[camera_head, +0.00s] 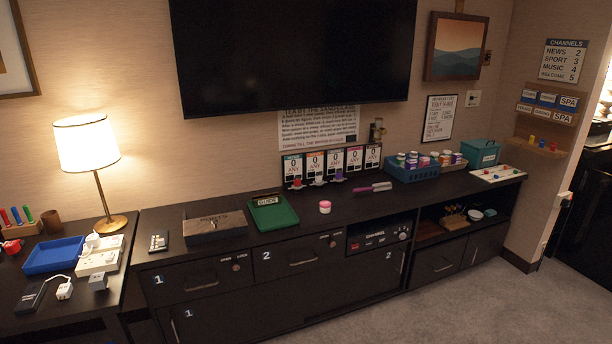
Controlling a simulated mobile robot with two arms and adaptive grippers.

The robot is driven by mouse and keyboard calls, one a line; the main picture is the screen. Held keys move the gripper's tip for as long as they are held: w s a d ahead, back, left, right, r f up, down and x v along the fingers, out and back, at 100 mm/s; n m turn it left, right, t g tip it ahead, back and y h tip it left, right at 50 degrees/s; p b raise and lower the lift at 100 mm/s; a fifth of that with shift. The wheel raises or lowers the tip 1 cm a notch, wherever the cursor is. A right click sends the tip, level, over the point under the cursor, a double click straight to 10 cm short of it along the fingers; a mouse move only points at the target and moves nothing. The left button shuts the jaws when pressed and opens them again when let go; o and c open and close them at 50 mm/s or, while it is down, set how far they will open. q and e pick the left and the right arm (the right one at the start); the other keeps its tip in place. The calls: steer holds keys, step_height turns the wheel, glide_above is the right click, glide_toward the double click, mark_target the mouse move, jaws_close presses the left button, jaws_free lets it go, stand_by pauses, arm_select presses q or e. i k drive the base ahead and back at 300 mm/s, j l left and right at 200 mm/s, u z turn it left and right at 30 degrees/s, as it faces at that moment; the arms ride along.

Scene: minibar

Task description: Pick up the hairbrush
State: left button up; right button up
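A small item that looks like the hairbrush (373,187) lies on the dark counter (340,208), right of centre in the head view. It has a purple-pink handle to the left and a paler head to the right. Its bristles are too small to make out. It lies apart from the blue basket on its right and in front of the row of cards marked 0. Nothing covers it. Neither of my grippers shows in this view.
A pink-lidded tub (325,207) and green tray (272,214) stand left of the brush. A blue basket (413,174) of small tubs stands right. Numbered cards (335,163) line the wall behind. A lit lamp (88,145) stands far left. Carpet in front is clear.

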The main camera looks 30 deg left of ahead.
mark_target(386, 186)
steer(key=i+j, duration=0.55)
steer(key=j, duration=0.15)
steer(key=i+j, duration=0.55)
steer(key=i+j+u, duration=0.6)
steer(key=i+u, duration=0.2)
